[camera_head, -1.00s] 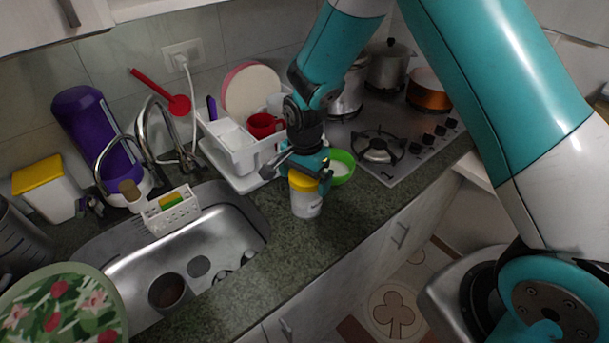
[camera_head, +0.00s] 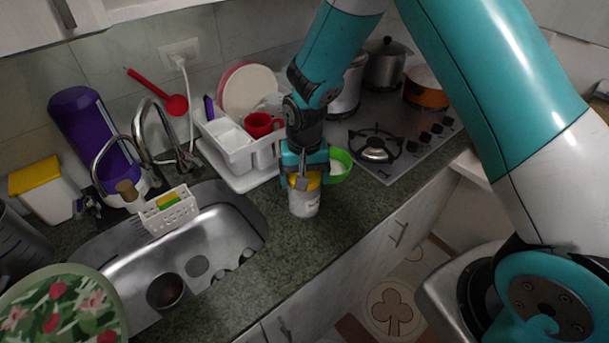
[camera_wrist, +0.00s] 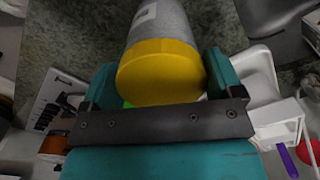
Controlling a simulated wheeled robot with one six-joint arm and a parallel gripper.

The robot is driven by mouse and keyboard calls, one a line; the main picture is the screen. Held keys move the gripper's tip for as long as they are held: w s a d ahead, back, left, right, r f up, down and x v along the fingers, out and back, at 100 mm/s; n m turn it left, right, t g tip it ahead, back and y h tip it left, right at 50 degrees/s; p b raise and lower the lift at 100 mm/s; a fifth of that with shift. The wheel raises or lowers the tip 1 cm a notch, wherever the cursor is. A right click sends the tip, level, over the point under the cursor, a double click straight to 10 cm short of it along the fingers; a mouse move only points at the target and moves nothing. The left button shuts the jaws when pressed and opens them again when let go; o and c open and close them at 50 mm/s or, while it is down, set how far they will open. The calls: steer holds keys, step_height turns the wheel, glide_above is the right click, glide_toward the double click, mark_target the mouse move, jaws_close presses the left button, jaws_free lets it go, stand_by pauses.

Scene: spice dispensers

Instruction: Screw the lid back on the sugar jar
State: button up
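The sugar jar (camera_head: 303,205), a pale jar with a yellow lid (camera_head: 311,180), stands upright on the counter right of the sink. The lid sits on top of the jar. My gripper (camera_head: 304,181) points down over the jar, with its fingers at the lid. In the wrist view, the lid (camera_wrist: 160,75) lies between the two teal fingers (camera_wrist: 163,75), close to both. I cannot tell whether the fingers press on it. The grey jar body (camera_wrist: 162,22) shows beyond the lid. The thread under the lid is hidden.
A green bowl (camera_head: 339,168) stands close to the jar on its right. A white dish rack (camera_head: 238,150) with a red mug (camera_head: 259,124) is behind left. The sink (camera_head: 190,255) lies left and the stove (camera_head: 392,140) right. The counter in front of the jar is clear.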

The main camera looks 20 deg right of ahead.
steer(key=m, duration=0.4)
steer(key=shift+a, duration=0.1)
steer(key=m, duration=0.3)
steer(key=shift+w, duration=0.1)
steer(key=o, duration=0.8)
step_height(320, 180, up, 18)
steer(key=f+b, duration=0.1)
steer(key=b, duration=0.3)
steer(key=s+a+r+n+y, duration=0.1)
steer(key=s+a+n+y, duration=0.1)
steer(key=s+n, duration=0.6)
steer(key=s+a+r+n+y+b, duration=0.1)
steer(key=s+a+n+y, duration=0.1)
steer(key=s+n, duration=0.7)
steer(key=s, duration=0.7)
steer(key=shift+s+a+r, duration=0.15)
steer(key=shift+r, duration=0.25)
